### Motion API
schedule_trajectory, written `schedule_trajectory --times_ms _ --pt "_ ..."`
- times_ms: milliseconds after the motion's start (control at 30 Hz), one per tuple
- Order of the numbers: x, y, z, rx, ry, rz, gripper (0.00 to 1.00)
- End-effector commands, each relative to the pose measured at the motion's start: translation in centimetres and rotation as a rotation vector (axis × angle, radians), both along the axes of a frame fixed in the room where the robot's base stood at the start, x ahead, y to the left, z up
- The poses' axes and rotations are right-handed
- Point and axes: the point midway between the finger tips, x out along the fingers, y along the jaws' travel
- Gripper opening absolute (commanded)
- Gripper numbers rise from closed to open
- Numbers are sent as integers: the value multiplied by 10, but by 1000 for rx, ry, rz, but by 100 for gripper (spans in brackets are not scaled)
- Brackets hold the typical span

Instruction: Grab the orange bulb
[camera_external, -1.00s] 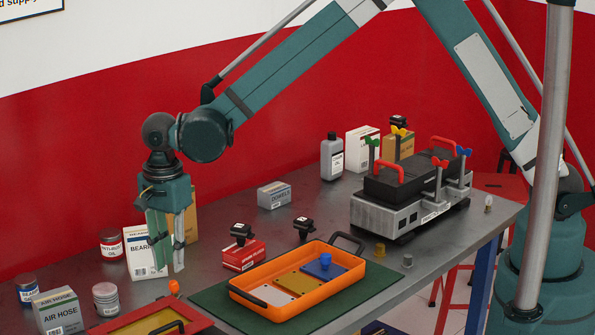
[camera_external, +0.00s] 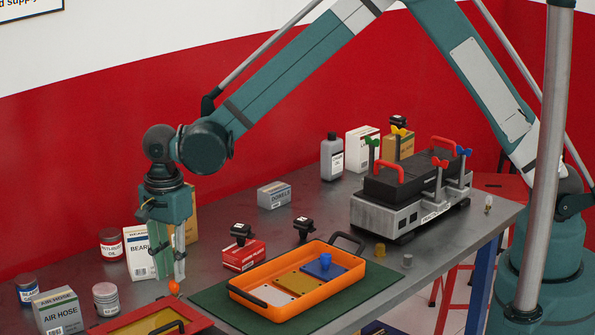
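The orange bulb (camera_external: 174,287) is a small round object at the lower left, by the back edge of the red-framed tray. My gripper (camera_external: 170,279) points straight down with its fingertips right at the bulb's top. Its two fingers look parted, with a narrow gap between them. The bulb's lower part shows beneath the tips. I cannot tell whether either finger touches it.
A red-framed tray (camera_external: 203,322) lies in front of the bulb. A jar (camera_external: 106,299) and an air hose box (camera_external: 57,312) stand left, a bearing box (camera_external: 139,262) behind. An orange tray (camera_external: 236,294) on a green mat (camera_external: 210,299) lies right.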

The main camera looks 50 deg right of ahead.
Motion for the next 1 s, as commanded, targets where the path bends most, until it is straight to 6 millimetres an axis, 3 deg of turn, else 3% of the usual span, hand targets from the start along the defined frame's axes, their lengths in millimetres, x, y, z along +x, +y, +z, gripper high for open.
schedule_trajectory --times_ms 233,633,1000 --pt "0 0 -8 0 0 0 19" --pt "0 0 -49 0 0 0 19" --pt "0 0 -52 0 0 0 19"
